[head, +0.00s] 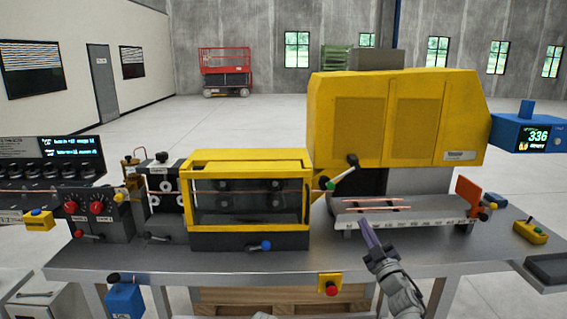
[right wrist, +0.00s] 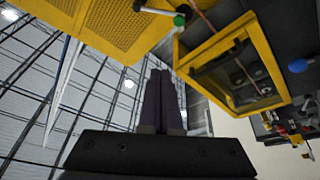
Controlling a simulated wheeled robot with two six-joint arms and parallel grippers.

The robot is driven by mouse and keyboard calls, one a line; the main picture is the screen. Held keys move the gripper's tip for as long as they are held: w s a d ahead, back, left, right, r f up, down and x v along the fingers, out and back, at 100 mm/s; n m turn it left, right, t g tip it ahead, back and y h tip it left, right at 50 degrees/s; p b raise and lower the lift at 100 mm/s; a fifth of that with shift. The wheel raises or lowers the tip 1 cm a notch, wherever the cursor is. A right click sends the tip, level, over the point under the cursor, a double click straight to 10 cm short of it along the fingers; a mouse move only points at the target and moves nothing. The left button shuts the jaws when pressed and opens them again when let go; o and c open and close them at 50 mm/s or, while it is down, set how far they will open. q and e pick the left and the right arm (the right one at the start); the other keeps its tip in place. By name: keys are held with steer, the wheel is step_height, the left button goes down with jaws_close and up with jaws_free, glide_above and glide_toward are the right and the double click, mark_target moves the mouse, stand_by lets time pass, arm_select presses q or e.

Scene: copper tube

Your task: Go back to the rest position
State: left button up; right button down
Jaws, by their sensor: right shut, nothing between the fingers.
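My right gripper (head: 367,232) is shut and empty in the head view. It is in front of the grey outfeed tray (head: 400,216), with its fingers pointing up and to the left. In the right wrist view its dark fingers (right wrist: 160,95) lie together, with the yellow machine beyond them. Copper tube pieces (head: 375,209) lie on the tray. A longer copper tube (head: 250,192) runs through the yellow-framed guard box. My left gripper does not show in the head view.
The large yellow machine housing (head: 390,115) stands behind the tray. A lever with a green knob (head: 331,184) sticks out beside it. A red button on a yellow box (head: 330,286) is on the table's front edge. An orange plate (head: 467,195) closes the tray's right end.

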steer(key=s+a+f+m+g+h, duration=0.2)
steer(key=f+m+g, duration=0.15)
steer(key=f, duration=0.35)
steer(key=s+a+f+m+g+h, duration=0.1)
steer(key=a+f+m+g+h, duration=0.1)
steer(key=f+g+h, duration=0.3)
steer(key=s+a+f+m+g, duration=0.2)
steer(key=f+m, duration=0.1)
steer(key=f, duration=0.5)
steer(key=s+a+f+g, duration=0.2)
steer(key=s+a+g, duration=0.1)
steer(key=s, duration=0.4)
steer(key=s+a+f+n+g, duration=0.1)
steer(key=s+a+f+g, duration=0.2)
steer(key=s, duration=0.4)
steer(key=s+a+f+n+g+y, duration=0.1)
steer(key=s+a+f+g, duration=0.2)
steer(key=s, duration=0.5)
steer(key=shift+a+f+g, duration=0.25)
steer(key=shift+a+g, duration=0.5)
steer(key=shift+g, duration=0.1)
steer(key=shift+w, duration=0.1)
